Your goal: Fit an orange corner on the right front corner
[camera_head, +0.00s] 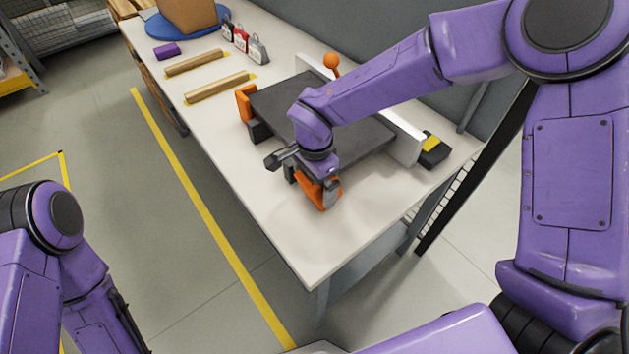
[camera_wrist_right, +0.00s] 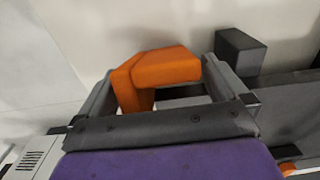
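The dark panel (camera_head: 355,137) lies raised on grey supports on the white table. One orange corner (camera_head: 241,104) sits at the panel's left front corner. A second orange corner (camera_head: 318,193) is at the panel's near right end, under my right gripper (camera_head: 314,179). In the right wrist view this orange corner (camera_wrist_right: 158,72) spans the space between the two fingertips, which appear to touch its ends, so the gripper looks shut on it. I cannot tell whether it is seated against the panel. My left arm shows at the lower left, with its gripper out of view.
A pale fence (camera_head: 405,142) with an orange knob (camera_head: 331,60) runs behind the panel. The table's near right end (camera_head: 320,240) is clear.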

